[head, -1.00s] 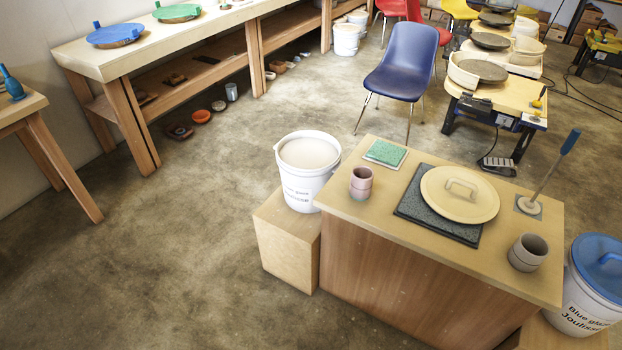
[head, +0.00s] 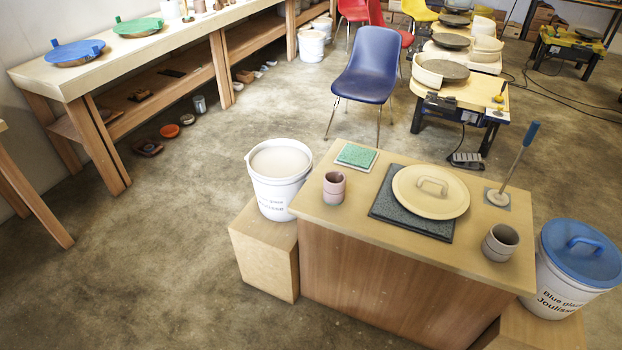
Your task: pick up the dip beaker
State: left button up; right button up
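Two cups that could be the dip beaker stand upright on the wooden cabinet top (head: 376,228). One is a small pinkish cup (head: 334,192) near its left end. The other is a wider grey cup (head: 499,243) near its front right corner, open at the top. I cannot tell from the picture which one is the dip beaker. Neither of my grippers is in view.
A cream lid (head: 404,194) lies on a dark mat (head: 382,210), with a green pad (head: 356,156) behind. A blue-handled tool (head: 517,165) stands at right. A white bucket (head: 278,192) and a blue-lidded bucket (head: 560,285) flank the cabinet. Front-left floor (head: 150,270) is clear.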

aim_at(333, 180)
jog(key=i+l, duration=0.25)
jog(key=i, duration=0.15)
jog(key=i+l, duration=0.3)
jog(key=i, duration=0.1)
